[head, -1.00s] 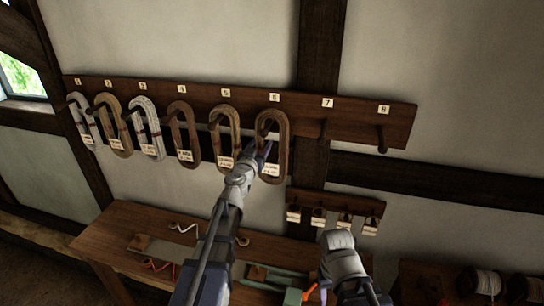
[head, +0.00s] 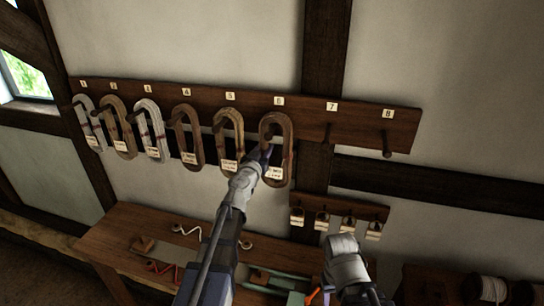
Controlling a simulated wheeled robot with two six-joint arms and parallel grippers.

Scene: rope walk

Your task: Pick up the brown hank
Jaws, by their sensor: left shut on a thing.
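A brown hank (head: 289,140) hangs as a long upright loop at peg 6, with a pale tag near its lower end. My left gripper (head: 263,157) reaches up from below and is shut on this hank at its left side, near the tag. The fingers partly cover that side, so the exact grip is hard to see. The hank's top is still at the peg. Another brown hank (head: 176,140) hangs at peg 4. My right gripper (head: 330,295) is low in the view, its fingers mostly hidden.
The wooden peg board (head: 355,118) also carries tan and pale grey hanks on its left pegs. Pegs 7 and 8 are empty. A small rack (head: 338,208) with several tagged items hangs below right. A bench (head: 125,235) with cords stands underneath.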

